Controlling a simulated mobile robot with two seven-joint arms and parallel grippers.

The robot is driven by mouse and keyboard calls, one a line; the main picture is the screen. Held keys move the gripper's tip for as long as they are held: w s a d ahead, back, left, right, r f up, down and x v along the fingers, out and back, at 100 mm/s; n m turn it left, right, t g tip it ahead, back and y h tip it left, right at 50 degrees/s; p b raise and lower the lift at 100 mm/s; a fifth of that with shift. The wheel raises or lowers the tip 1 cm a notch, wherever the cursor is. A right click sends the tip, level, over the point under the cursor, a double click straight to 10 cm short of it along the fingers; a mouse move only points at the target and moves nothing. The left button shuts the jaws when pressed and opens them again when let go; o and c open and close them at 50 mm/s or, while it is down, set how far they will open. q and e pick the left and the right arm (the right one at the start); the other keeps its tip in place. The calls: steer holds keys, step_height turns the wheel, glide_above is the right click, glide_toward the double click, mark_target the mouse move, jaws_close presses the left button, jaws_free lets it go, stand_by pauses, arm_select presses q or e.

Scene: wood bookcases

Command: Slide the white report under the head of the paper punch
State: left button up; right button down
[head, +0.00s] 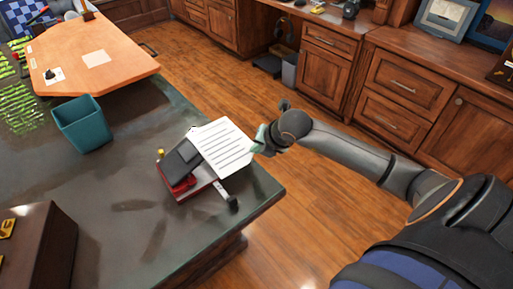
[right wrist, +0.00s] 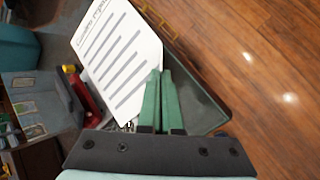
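The white report (head: 222,147) with dark printed lines is tilted over the right side of the paper punch. The paper punch (head: 180,164) has a red base and a black head and stands on the dark desk. The report's left edge meets the black head in the head view; I cannot tell whether it lies under it. My right gripper (head: 262,143) is at the report's right edge. In the right wrist view its green fingers (right wrist: 161,72) are close together on the edge of the report (right wrist: 118,55). The punch shows beside the report (right wrist: 85,95). My left gripper is out of view.
A teal bin (head: 83,124) stands on the desk (head: 125,200) behind and left of the punch. A brown box (head: 38,250) is at the front left. An orange wooden board (head: 90,60) lies further back. Wood floor is open right of the desk.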

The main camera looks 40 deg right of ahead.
mark_target(235, 168)
steer(key=shift+a+f+b, duration=1.1)
steer(key=shift+f, duration=0.1)
steer(key=shift+a+f+b, duration=0.35)
steer(key=shift+a+f, duration=0.05)
steer(key=shift+a, duration=0.1)
steer(key=shift+a+r, duration=0.1)
steer(key=shift+a, duration=1.95)
steer(key=shift+a, duration=0.1)
steer(key=c, duration=1.6)
jaws_free()
steer(key=c, duration=1)
jaws_free()
